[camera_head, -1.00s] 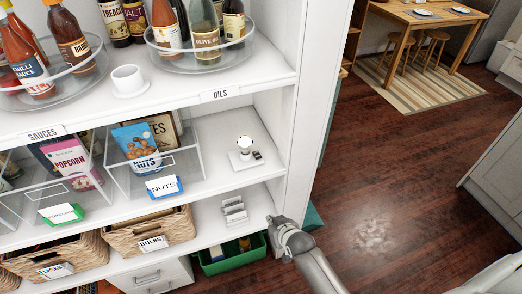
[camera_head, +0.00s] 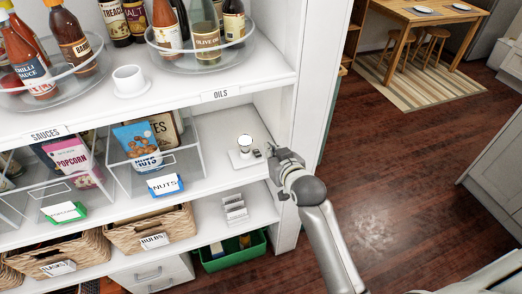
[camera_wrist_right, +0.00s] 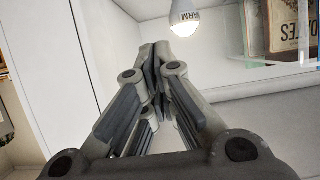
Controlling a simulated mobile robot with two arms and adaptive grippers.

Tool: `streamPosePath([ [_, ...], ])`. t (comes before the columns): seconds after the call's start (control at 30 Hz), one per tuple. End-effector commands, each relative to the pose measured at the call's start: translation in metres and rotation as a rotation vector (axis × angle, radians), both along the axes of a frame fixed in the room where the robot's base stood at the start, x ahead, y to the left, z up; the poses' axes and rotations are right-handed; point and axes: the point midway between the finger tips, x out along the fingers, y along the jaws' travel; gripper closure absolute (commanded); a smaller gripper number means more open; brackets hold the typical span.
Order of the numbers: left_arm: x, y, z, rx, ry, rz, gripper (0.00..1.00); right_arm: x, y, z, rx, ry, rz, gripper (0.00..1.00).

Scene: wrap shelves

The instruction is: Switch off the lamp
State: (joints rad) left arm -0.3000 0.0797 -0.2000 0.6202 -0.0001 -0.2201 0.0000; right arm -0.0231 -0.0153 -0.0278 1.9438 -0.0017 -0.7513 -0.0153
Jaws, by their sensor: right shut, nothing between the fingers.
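The lamp is a round bulb (camera_head: 245,141) on a flat white base (camera_head: 243,160), standing on the middle shelf near its right end. A small dark switch (camera_head: 257,153) sits on the base, right of the bulb. The bulb looks bright. In the right wrist view the bulb (camera_wrist_right: 186,17), marked "WARM", glows at the top. My right gripper (camera_head: 275,156) is shut and empty, just right of the switch at the shelf's open front. Its shut fingertips also show in the right wrist view (camera_wrist_right: 155,50), below and left of the bulb. Contact with the switch cannot be told. My left gripper is not in view.
The shelf's right side panel (camera_head: 291,200) is close beside my right gripper. A clear bin with nut packets (camera_head: 143,150) stands left of the lamp. A white stepped holder (camera_head: 235,208) is on the shelf below. Bottles (camera_head: 206,38) stand on a tray above.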

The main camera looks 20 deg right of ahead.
Motion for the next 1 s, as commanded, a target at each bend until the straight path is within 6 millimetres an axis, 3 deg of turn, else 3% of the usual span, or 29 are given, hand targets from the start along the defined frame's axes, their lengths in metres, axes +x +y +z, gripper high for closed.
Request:
streamPosePath([
  [0.17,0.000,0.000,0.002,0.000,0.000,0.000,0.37,0.010,0.000,-0.003,0.000,0.000,0.000,1.00],
  [0.87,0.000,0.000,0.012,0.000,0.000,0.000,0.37,0.094,0.003,-0.039,0.000,0.000,0.000,1.00],
  [1.0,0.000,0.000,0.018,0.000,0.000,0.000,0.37,0.087,0.003,-0.062,0.000,0.006,0.000,1.00],
])
